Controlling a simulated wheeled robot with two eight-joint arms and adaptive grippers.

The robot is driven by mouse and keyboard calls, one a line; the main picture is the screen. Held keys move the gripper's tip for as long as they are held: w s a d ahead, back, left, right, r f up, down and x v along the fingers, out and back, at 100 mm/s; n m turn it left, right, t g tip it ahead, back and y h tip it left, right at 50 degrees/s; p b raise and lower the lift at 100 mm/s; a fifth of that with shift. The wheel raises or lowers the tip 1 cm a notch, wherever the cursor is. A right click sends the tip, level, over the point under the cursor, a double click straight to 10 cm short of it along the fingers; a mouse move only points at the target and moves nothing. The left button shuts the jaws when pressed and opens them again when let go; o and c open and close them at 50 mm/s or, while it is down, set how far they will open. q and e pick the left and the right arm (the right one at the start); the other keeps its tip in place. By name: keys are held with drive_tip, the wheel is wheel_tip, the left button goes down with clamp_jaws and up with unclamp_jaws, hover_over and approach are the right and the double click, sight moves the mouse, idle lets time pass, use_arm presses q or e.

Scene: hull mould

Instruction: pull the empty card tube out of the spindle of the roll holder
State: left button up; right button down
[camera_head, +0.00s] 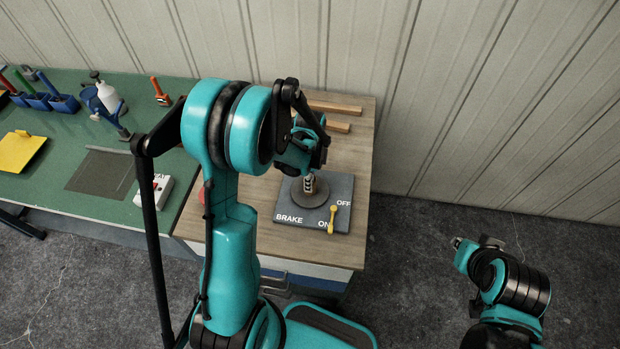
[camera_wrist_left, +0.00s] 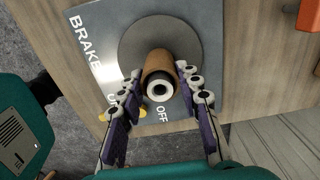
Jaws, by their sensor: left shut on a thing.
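The roll holder (camera_head: 345,190) is a grey plate on the wooden bench, with a round disc (camera_head: 318,201) and an upright spindle. In the left wrist view the brown card tube (camera_wrist_left: 157,60) stands on the disc (camera_wrist_left: 205,42), around the spindle (camera_wrist_left: 160,88), whose pale end with a dark centre shows inside the tube's mouth. My left gripper (camera_wrist_left: 159,76) is shut on the tube, one finger on each side. In the head view my left gripper (camera_head: 309,182) is over the disc and mostly hides the tube. My right gripper (camera_head: 464,243) hangs over the floor, apart from the bench; its jaws are unclear.
A yellow brake lever (camera_head: 333,217) stands on the plate by the ON and OFF marks. Wooden bars (camera_head: 335,107) lie at the back of the bench. A green table (camera_head: 60,150) with tools adjoins at left. A ribbed wall (camera_head: 450,100) stands behind.

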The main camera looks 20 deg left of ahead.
use_arm(q)
drive_tip(key=c, duration=0.5)
drive_tip(key=shift+o, duration=0.2)
drive_tip(key=shift+r, duration=0.15)
wheel_tip(320, 180, up, 8)
drive_tip(key=p, duration=0.5)
drive_tip(key=shift+r+p, duration=0.15)
drive_tip(key=shift+p, duration=0.2)
idle(0.7)
drive_tip(key=shift+r, duration=0.15)
idle(0.4)
drive_tip(key=shift+r+p, duration=0.85)
drive_tip(key=shift+r, duration=0.5)
drive_tip(key=shift+r, duration=0.1)
drive_tip(key=shift+r+p, duration=0.85)
drive_tip(key=shift+r, duration=0.55)
